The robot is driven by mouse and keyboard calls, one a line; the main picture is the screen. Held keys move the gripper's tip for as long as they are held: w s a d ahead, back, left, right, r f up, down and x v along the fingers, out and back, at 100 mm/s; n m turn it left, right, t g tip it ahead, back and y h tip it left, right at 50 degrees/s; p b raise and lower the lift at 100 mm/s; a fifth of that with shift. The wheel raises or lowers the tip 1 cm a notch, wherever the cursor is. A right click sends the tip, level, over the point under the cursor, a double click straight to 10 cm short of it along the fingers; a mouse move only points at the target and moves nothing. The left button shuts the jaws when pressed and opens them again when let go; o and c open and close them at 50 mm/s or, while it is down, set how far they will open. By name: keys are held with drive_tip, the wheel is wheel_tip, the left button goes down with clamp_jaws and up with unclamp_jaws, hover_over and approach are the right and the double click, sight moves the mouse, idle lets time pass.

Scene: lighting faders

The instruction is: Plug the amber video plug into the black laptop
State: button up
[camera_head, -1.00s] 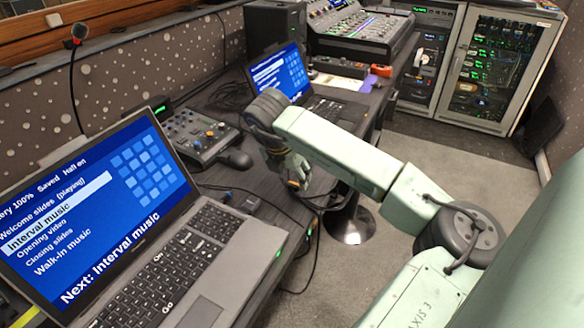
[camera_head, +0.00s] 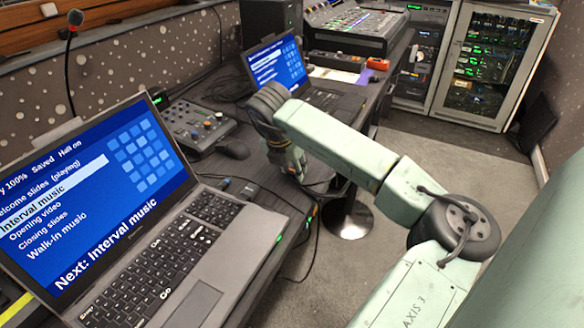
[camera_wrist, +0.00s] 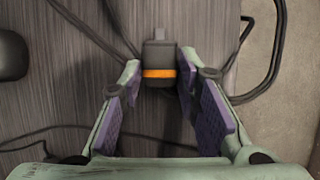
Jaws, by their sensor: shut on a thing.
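The amber video plug is a dark block with an amber band (camera_wrist: 159,73) and a metal tip pointing up the picture in the wrist view. My gripper (camera_wrist: 160,76) is shut on it, one finger on each side. In the head view my gripper (camera_head: 297,172) hangs by the desk's right edge, and the plug cannot be made out there. The black laptop (camera_head: 335,103) stands open farther back on the desk, beyond my gripper, its keyboard partly behind my arm. A nearer, greyer laptop (camera_head: 228,245) stands open at the front left. The target port cannot be seen.
A small mixer (camera_head: 190,125) and a mouse (camera_head: 233,149) lie between the laptops. Loose cables run over the desk and its edge. A large console (camera_head: 350,28) and an orange object (camera_head: 378,64) are behind. Grey floor (camera_head: 430,150) is free to the right.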

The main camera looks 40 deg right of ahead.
sight(291, 171)
clamp_jaws()
drive_tip(key=shift+r+p, duration=0.65)
drive_tip(key=shift+r, duration=1.85)
